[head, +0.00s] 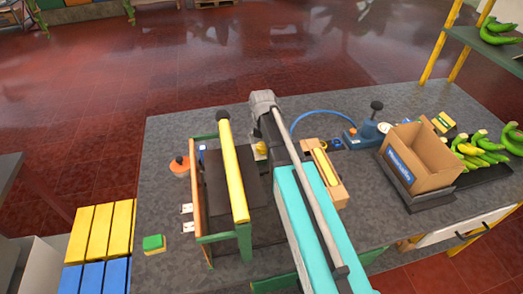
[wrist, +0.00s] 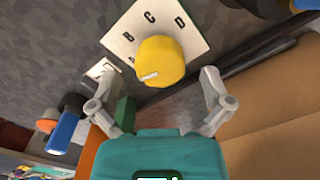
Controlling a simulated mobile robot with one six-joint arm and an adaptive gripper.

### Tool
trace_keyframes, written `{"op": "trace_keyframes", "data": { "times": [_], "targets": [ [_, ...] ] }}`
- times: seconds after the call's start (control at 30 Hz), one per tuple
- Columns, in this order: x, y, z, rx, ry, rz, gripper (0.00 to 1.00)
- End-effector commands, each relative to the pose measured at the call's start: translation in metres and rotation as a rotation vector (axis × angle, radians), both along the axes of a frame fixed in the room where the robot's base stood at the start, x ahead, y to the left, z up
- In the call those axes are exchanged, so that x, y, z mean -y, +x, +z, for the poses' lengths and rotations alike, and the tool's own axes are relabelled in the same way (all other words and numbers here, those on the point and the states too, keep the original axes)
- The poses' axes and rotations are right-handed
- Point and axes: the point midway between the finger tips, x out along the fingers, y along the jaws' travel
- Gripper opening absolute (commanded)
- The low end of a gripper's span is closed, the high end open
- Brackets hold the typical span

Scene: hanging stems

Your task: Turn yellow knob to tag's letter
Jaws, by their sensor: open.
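The yellow knob (wrist: 165,58) sits on a white dial plate (wrist: 168,20) printed with B, C and D. A fourth letter is mostly hidden at the knob's left edge. A white mark on the knob faces the lower left in the wrist view. My gripper (wrist: 157,71) is open, with one finger on each side of the knob and apart from it in the picture. In the head view a little of the yellow knob (head: 261,148) shows beside my arm. A small white card (wrist: 102,68) lies by the left fingertip; its dark marking is unreadable.
A green frame with a yellow bar (head: 233,172) stands left of my arm. A wooden block with a yellow top (head: 325,168) is close on the right. A cardboard box (head: 420,160) and bananas (head: 478,150) are farther right. Two white cards (head: 187,209) lie at left.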

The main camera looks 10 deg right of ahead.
Motion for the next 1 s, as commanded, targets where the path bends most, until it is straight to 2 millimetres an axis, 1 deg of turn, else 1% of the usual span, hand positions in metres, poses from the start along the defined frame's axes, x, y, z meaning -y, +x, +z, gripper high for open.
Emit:
{"op": "trace_keyframes", "data": {
  "times": [0.03, 0.2, 0.67, 0.7, 0.77, 0.8, 0.87, 1.0],
  "targets": [
    [-0.0001, 0.0, -0.0066, 0.0, 0.0, 0.0, 0.99],
    [-0.0004, 0.0, -0.0131, 0.0, 0.0, 0.0, 0.99],
    [-0.0008, 0.0001, -0.0148, 0.0, 0.0, 0.001, 0.99],
    [-0.0009, 0.0, -0.0149, 0.0, 0.0, 0.001, 0.96],
    [-0.0009, 0.0, -0.0149, 0.0, 0.0, 0.001, 0.84],
    [-0.0009, -0.0001, -0.0149, 0.0, 0.0, 0.001, 0.77],
    [-0.001, 0.0, -0.0149, 0.0, 0.0, 0.001, 0.66],
    [-0.0011, -0.0001, -0.0149, 0.0, 0.0, 0.002, 0.4]
  ]
}}
